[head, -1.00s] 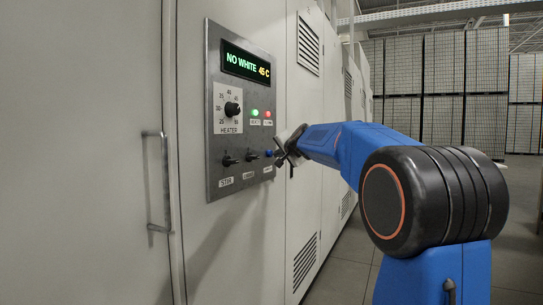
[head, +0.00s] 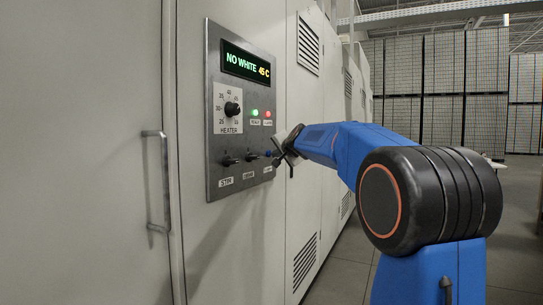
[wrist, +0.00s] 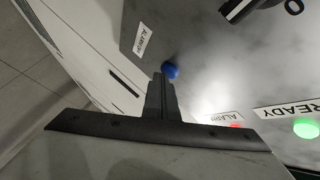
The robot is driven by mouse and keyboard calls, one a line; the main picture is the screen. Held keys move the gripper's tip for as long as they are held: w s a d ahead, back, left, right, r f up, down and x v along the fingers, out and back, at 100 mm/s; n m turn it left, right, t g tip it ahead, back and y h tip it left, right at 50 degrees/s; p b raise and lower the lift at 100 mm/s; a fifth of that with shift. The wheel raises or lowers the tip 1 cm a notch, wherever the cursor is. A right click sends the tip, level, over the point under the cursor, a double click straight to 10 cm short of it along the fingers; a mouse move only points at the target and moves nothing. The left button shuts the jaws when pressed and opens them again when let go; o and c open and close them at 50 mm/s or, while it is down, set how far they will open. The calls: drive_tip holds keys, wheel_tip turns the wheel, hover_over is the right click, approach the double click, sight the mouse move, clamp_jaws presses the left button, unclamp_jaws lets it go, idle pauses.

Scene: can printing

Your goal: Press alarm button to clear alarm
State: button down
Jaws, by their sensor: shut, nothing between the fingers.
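The blue alarm button (head: 268,154) is at the lower right of the grey control panel (head: 214,108), above an ALARM label. In the wrist view the blue button (wrist: 171,71) shows at the tip of my gripper (wrist: 163,78), beside its ALARM label (wrist: 142,39). My gripper (head: 277,159) is shut and empty, with its fingertips pointing at the panel. The tips overlap or nearly touch the button; I cannot tell whether they press it. The red alarm lamp (head: 267,114) is lit.
The display (head: 246,64) reads NO WHITE 45 C. The green READY lamp (head: 254,113) is lit. A heater knob (head: 232,108) and two dark switches (head: 230,160) lie left of the button. A door handle (head: 158,182) sticks out farther left.

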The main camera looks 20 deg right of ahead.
drive_tip(key=shift+w+a, duration=0.2)
idle(0.3)
drive_tip(key=shift+d, duration=0.1)
drive_tip(key=shift+s+d, duration=0.7)
drive_tip(key=shift+s, duration=0.3)
drive_tip(key=shift+s+d, duration=0.8)
drive_tip(key=shift+s, duration=0.2)
drive_tip(key=shift+s+d, duration=0.75)
drive_tip(key=shift+s, duration=0.2)
